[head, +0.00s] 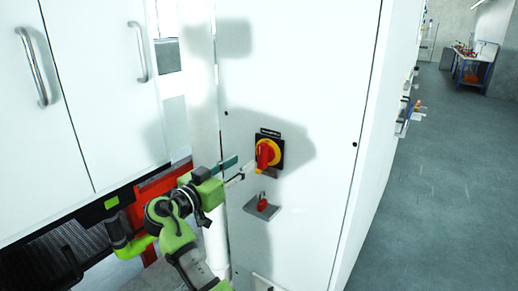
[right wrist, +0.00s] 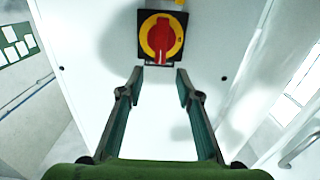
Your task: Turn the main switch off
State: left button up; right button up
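The main switch (head: 266,153) is a red rotary handle on a yellow ring and black plate, mounted on the white cabinet door. In the right wrist view the switch (right wrist: 161,38) is at top centre, with its red handle upright in the picture. My right gripper (head: 240,168) is left of the switch in the head view. In the right wrist view my right gripper (right wrist: 160,73) is open and empty, its fingertips just below the switch in the picture and apart from the handle. My left gripper is not in view.
A small grey shelf (head: 267,212) with a red padlock (head: 262,202) juts from the door below the switch. White cupboards (head: 95,110) with metal handles stand at left. Clear floor (head: 430,200) lies right of the cabinet, with a blue workbench (head: 472,66) far back.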

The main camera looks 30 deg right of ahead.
aim_at(260, 151)
jog(key=p+x, duration=0.3)
jog(key=x, duration=0.6)
jog(key=shift+w+d+r, duration=0.1)
jog(key=shift+w+d, duration=0.05)
jog(key=shift+d, duration=0.05)
jog(key=shift+w+d, duration=0.15)
jog(key=shift+d, duration=0.2)
grip_shut()
